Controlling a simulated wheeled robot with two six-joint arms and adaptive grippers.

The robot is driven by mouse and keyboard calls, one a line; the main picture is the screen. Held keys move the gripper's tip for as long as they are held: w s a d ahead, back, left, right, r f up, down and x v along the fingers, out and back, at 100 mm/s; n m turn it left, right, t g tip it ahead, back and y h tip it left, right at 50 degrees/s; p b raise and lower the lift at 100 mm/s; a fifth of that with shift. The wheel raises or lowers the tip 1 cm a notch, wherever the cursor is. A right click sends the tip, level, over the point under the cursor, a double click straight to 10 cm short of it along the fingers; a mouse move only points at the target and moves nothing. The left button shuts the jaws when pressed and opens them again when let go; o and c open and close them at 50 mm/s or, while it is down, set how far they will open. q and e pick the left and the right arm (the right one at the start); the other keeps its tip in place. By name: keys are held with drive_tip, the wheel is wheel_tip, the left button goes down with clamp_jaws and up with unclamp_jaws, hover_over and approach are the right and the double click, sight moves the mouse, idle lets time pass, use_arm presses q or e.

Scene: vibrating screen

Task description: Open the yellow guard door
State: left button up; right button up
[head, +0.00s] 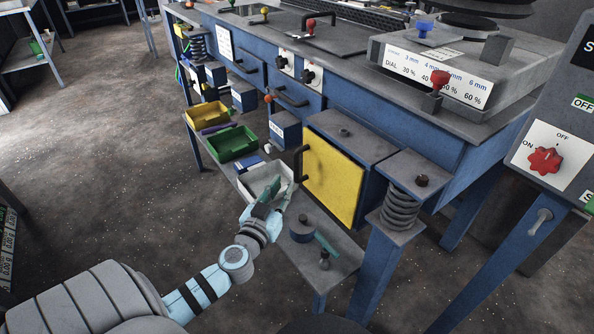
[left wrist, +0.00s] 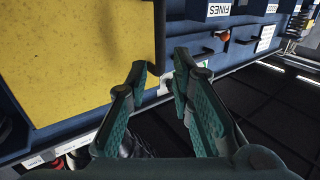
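The yellow guard door (head: 334,182) is a flat panel on the front of a blue box under the bench, and it looks closed. Its dark bar handle (head: 299,164) stands upright on the door's left edge. My left gripper (head: 274,188) is below and to the left of the handle, open and empty. In the left wrist view the door (left wrist: 75,65) fills the left side. The handle (left wrist: 160,45) shows ahead of the gap between the fingertips (left wrist: 160,68), and contact cannot be confirmed. My right gripper is not in view.
A white bin (head: 262,178), a green bin (head: 231,143) and a yellow bin (head: 207,115) sit on the low shelf. A coiled spring on a blue leg (head: 401,210) stands right of the door. The floor in front (head: 120,170) is clear.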

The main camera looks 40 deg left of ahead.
sight(295, 167)
use_arm(q)
drive_tip(key=x, duration=1)
drive_tip(key=shift+w+a, duration=0.1)
drive_tip(key=shift+w, duration=0.05)
clamp_jaws()
